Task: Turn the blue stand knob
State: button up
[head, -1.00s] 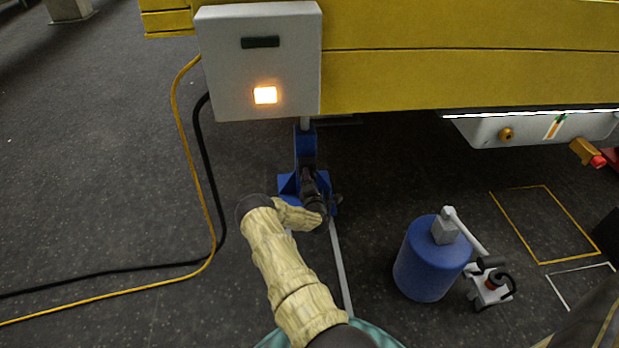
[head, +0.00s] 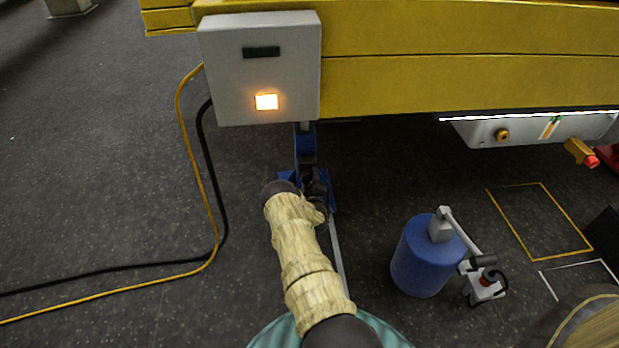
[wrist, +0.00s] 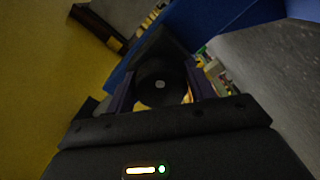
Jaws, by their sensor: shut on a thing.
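The blue stand (head: 305,145) rises from the floor under the yellow beam, below the white box. In the wrist view, part of the blue stand (wrist: 195,30) runs across the top. The dark round knob (wrist: 158,82) with a pale centre spot lies between the fingers of my gripper (wrist: 160,92). The fingers are shut on it from both sides. In the head view, my arm in its tan sleeve reaches to the stand, and the gripper (head: 315,190) and the knob are mostly hidden by it.
The white box (head: 262,75) with a lit orange button is fixed to the yellow beam (head: 450,70) above the stand. Black and yellow cables (head: 214,215) run along the floor at left. A blue cylinder (head: 425,258) with an arm-like device stands at right. Open floor lies at far left.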

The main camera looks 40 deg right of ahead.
jog(key=shift+a+m+p, duration=0.15)
jog(key=shift+m+p, duration=0.25)
jog(key=shift+m, duration=1.2)
jog(key=shift+w, duration=0.1)
jog(key=o, duration=1)
jog(key=shift+s+a+p, duration=0.3)
jog(key=shift+s+p, duration=0.2)
jog(key=shift+s, duration=0.1)
jog(key=p+v, duration=0.7)
jog(key=v, duration=0.9)
